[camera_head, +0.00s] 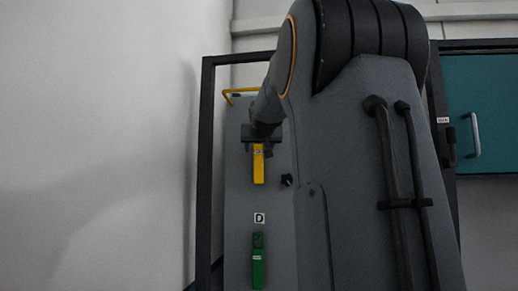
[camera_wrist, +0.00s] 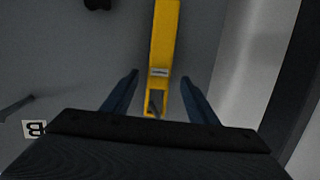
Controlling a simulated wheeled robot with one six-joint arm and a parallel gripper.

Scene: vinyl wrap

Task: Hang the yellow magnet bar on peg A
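The yellow magnet bar (camera_head: 258,168) is upright against the grey panel in the head view, below my gripper (camera_head: 261,137). In the wrist view the yellow bar (camera_wrist: 164,40) runs from the top edge down between the two blue fingers of my gripper (camera_wrist: 160,77). The fingers are apart, with a gap on each side of the bar. The bar's slotted end lies between them, with something dark inside the slot. Peg A and its label cannot be made out; my arm hides much of the panel.
A green bar (camera_head: 258,265) hangs under label D (camera_head: 259,218). A black knob (camera_head: 287,180) sticks out right of the yellow bar. Label B (camera_wrist: 34,128) shows in the wrist view. A dark frame (camera_head: 205,170) edges the panel; a teal cabinet (camera_head: 493,110) is at right.

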